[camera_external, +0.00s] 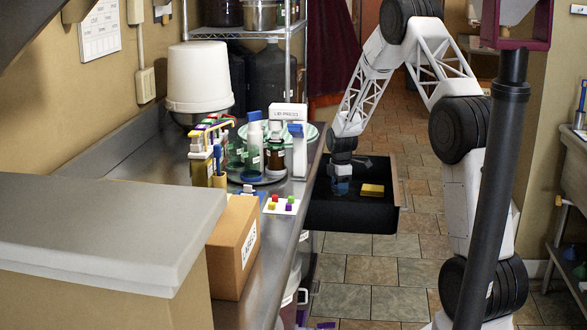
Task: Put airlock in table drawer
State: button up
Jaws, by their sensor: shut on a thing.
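The open table drawer (349,218) is a black box that sticks out from the right side of the steel counter. My gripper (341,178) points down inside the drawer's outline, toward its back left. It is shut on a small blue thing (341,188), which looks like the airlock, though it is small and partly hidden by the gripper. I cannot tell if it touches the drawer floor. A yellow block-like item (372,190) lies in the drawer to the right of my gripper.
On the steel counter (262,262) left of the drawer stand bottles, a round tray (262,179), a white lid press box (290,112), a white bucket (197,75) and a cardboard labels box (235,240). The drawer's front right part is clear.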

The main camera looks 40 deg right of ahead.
aim_at(339, 199)
jog(key=shift+f, duration=0.6)
jog(key=shift+f, duration=1.9)
jog(key=o, duration=0.9)
jog(key=shift+f, duration=0.1)
notch_tip(339, 199, up, 12)
jog(key=shift+r, duration=0.15)
